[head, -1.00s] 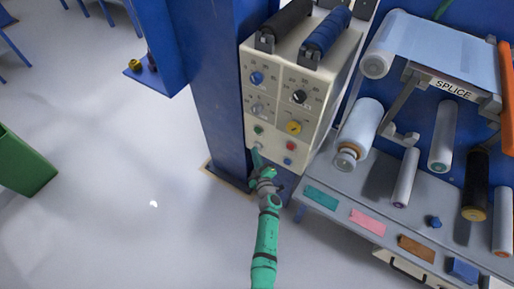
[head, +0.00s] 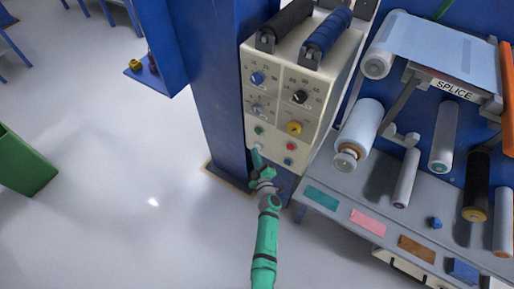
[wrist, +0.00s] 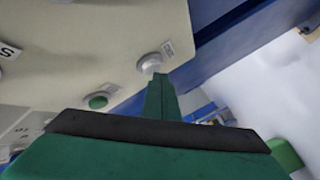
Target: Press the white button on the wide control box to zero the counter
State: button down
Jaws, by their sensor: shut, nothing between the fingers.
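The wide control box (head: 272,108) is cream-coloured, with knobs and coloured buttons on its face. In the head view the white button (head: 259,147) is at the lower left of the box face, just below a green button. My gripper (head: 256,155) is shut and empty, its green fingers pointing at the white button. In the wrist view the fingertips (wrist: 158,78) overlap the button's lower edge. I cannot tell whether they touch it.
A green button (wrist: 97,102) lies close by on the box face. A red button (head: 288,161) and a yellow knob (head: 294,128) are to the right. A blue column (head: 212,90) stands left of the box. A grey bench (head: 335,200) with rollers extends right.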

jog(key=shift+s+a, duration=0.35)
jog(key=shift+s, duration=0.05)
jog(key=s+a, duration=0.1)
jog(key=s, duration=0.1)
jog(key=s+a, duration=0.2)
dwell(0.5)
jog(key=shift+s+d, duration=0.1)
dwell(0.7)
